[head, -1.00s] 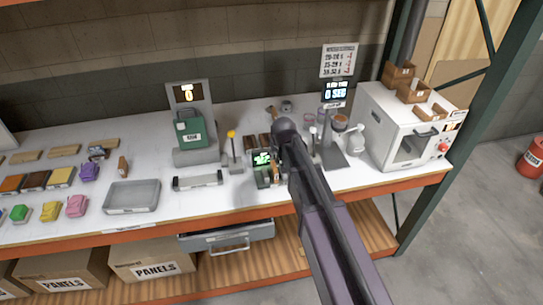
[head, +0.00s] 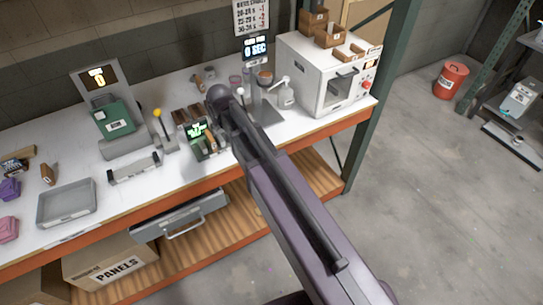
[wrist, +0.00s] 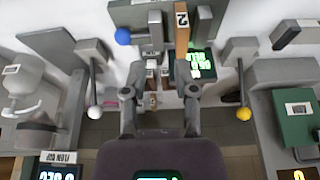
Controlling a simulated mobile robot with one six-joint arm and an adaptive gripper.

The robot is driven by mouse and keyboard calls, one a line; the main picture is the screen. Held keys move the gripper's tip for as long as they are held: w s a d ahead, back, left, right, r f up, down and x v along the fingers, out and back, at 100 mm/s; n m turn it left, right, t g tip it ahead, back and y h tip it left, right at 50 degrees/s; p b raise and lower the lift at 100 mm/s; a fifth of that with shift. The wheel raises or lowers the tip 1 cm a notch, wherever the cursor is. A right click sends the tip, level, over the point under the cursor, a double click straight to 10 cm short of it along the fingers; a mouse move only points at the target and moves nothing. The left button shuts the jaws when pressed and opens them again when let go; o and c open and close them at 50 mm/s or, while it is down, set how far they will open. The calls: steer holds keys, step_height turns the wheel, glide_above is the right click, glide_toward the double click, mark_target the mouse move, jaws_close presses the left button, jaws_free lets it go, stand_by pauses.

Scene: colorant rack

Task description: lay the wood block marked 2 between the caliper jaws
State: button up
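The wood block marked 2 (wrist: 182,32) stands out as a long orange-brown piece near the top of the wrist view, label toward the camera. It lies beside the caliper's lit green display (wrist: 201,64). The caliper also shows in the head view by its green display (head: 196,130), on the bench front. My gripper (wrist: 160,75) has its two fingers spread apart, with the block just past the right fingertip. I see nothing clearly clamped between them. The fingertips are hidden behind my arm in the head view. Which grey parts are the caliper jaws is hard to tell.
A display post (head: 256,75) and white oven (head: 325,78) stand right. A grey tray (head: 67,203) lies at left.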

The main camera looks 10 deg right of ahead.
steer(key=s+d+f+m+g+h, duration=0.1)
steer(key=s+d+m+g, duration=0.1)
steer(key=s+d, duration=1.4)
steer(key=s+g, duration=0.1)
steer(key=s, duration=0.1)
steer(key=shift+s+m+g, duration=0.3)
steer(key=shift+s+m, duration=0.1)
